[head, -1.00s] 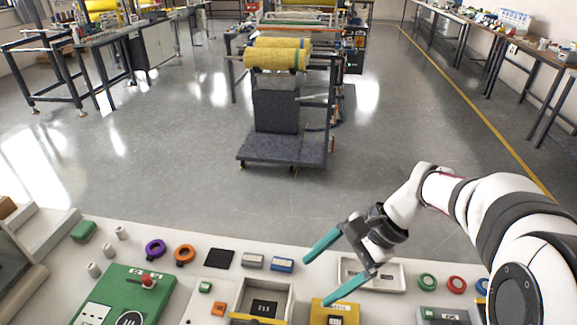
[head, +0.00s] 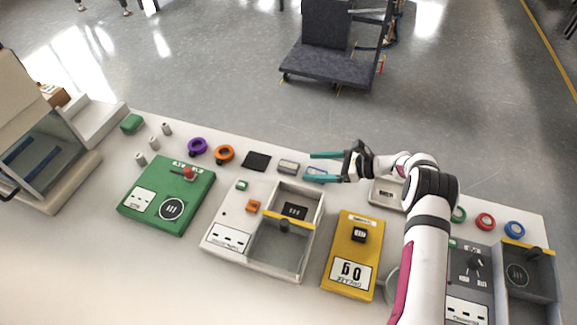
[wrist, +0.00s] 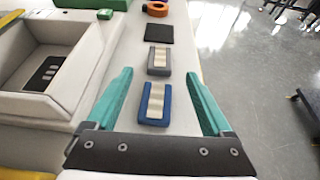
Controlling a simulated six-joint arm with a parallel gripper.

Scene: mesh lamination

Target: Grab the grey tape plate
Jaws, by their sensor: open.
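The grey tape plate (head: 289,167) lies flat on the bench, with a pale striped strip across it. The wrist view shows the grey tape plate (wrist: 159,61) upright in the picture, just beyond my fingertips and between their lines. A similar blue plate (wrist: 155,104) lies nearer, between my fingers in that view; the head view shows the blue plate (head: 316,172) partly behind a finger. My gripper (head: 308,167) has two teal fingers, spread apart and empty, pointing left toward the grey plate. Its fingers also show in the wrist view (wrist: 160,73).
A black square pad (head: 256,161) lies left of the grey plate, with orange (head: 224,154) and purple rings (head: 197,146) farther left. A grey open box (head: 307,255) stands in front. A yellow unit (head: 340,228) is to its right. The bench's far edge is close behind the plates.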

